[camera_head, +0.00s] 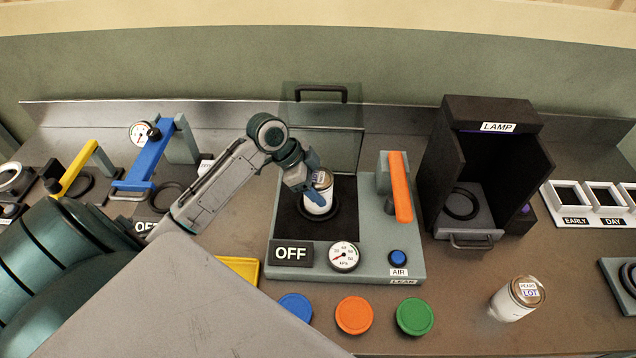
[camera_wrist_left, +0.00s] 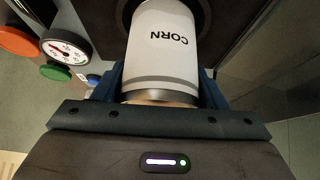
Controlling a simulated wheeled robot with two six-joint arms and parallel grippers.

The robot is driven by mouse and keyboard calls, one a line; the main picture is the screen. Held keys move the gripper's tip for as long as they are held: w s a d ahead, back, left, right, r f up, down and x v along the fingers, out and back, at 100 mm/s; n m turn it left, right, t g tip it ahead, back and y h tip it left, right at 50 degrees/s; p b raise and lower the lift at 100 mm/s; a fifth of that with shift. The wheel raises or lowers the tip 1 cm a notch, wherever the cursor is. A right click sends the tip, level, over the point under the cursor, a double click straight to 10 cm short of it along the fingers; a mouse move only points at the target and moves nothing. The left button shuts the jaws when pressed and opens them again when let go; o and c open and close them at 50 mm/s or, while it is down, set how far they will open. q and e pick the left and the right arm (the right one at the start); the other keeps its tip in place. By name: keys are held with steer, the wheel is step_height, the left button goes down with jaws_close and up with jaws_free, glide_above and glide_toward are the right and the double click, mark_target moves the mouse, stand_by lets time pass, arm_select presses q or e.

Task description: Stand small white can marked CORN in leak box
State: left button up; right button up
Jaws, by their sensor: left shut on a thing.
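The small white can marked CORN (camera_head: 319,201) is upright at the dark ring inside the leak box (camera_head: 282,212), in the head view. Its lettering shows in the left wrist view (camera_wrist_left: 163,50), where the can's far end meets the black ring. My left gripper (camera_head: 321,184) is shut on the can, with blue fingers on its sides. Whether the can's base touches the floor of the box is hidden. The box's clear lid (camera_head: 322,130) stands raised at the back. My right gripper is not in view.
The leak box front has an OFF sign (camera_head: 291,253), a gauge (camera_head: 344,256) and a blue AIR button (camera_head: 398,257). An orange lever (camera_head: 400,187) stands at its right. A PEARS can (camera_head: 516,299), coloured discs (camera_head: 354,315) and the dark LAMP box (camera_head: 492,160) are nearby.

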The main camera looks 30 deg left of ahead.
arm_select(q)
steer(key=o, duration=1.5)
steer(key=shift+o, duration=0.2)
steer(key=shift+r, duration=0.1)
